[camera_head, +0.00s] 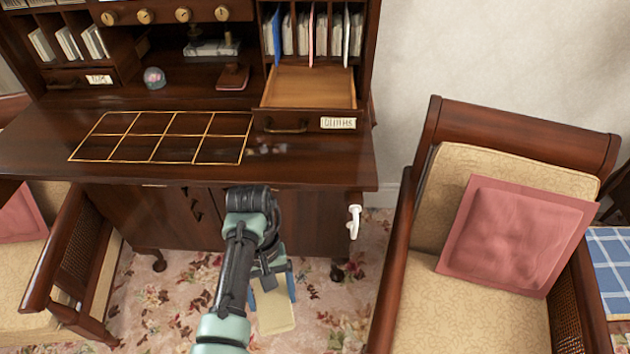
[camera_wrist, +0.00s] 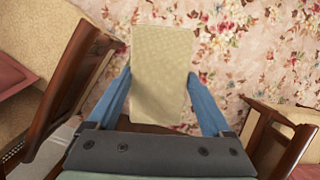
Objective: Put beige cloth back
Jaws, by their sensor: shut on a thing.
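The beige cloth (camera_wrist: 160,72) is a flat, folded rectangle between the two blue fingers of my gripper (camera_wrist: 158,90) in the wrist view. In the head view the cloth (camera_head: 275,313) shows below my gripper (camera_head: 272,290), in front of the desk and above the floral carpet. My gripper is shut on the cloth, with a finger along each long side. The desk (camera_head: 340,170) has an open, empty-looking drawer (camera_head: 310,88) at the upper right, with a paper label on its front.
An armchair with a pink cushion (camera_head: 515,235) stands right of the desk, another armchair (camera_head: 75,250) at the left. A gold-lined grid (camera_head: 160,136) lies on the desktop. A white hook-like handle (camera_head: 353,221) sticks out at the desk's right side. Floral carpet (camera_head: 190,300) lies between the chairs.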

